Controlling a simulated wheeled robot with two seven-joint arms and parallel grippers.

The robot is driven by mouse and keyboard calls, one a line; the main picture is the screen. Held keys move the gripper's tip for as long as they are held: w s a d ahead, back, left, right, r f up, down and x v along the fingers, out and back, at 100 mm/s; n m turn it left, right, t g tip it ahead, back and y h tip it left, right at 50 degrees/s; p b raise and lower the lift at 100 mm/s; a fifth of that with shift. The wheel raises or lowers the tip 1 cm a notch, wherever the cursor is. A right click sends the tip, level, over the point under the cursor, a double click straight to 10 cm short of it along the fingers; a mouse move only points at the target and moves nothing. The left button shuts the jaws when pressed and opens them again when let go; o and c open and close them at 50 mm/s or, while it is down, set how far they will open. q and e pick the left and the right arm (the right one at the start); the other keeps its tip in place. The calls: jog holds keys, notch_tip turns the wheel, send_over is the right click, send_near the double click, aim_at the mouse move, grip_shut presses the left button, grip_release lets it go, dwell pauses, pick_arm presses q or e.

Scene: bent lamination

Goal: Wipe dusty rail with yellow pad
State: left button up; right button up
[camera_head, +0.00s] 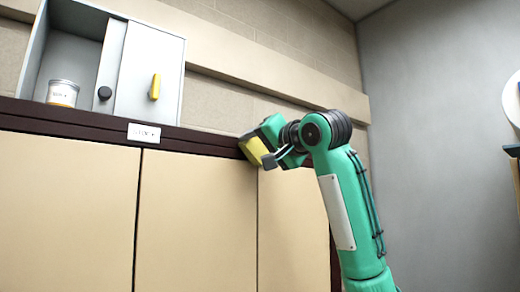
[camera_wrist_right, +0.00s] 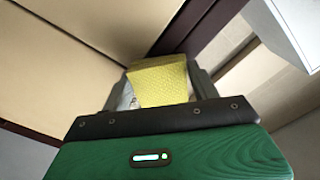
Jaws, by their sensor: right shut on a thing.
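My right gripper (camera_head: 262,148) comes in from the lower right in the head view and is shut on the yellow pad (camera_head: 254,151). The pad also shows between the fingers in the right wrist view (camera_wrist_right: 160,82). The dark brown rail (camera_head: 203,135) runs along the top of the cream panels, and the pad is at its front face toward the right. I cannot tell whether the pad touches it. The rail also shows beyond the pad in the right wrist view (camera_wrist_right: 190,25). Dust is too small to make out. My left gripper is not in view.
A grey cabinet (camera_head: 150,70) with a yellow handle (camera_head: 155,87) and a black knob (camera_head: 104,93) stands above the rail at left. A labelled tin (camera_head: 62,93) sits in its open part. A white label (camera_head: 144,133) is on the rail. Cream panels (camera_head: 195,205) lie below.

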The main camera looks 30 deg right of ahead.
jog(key=shift+w, duration=0.45)
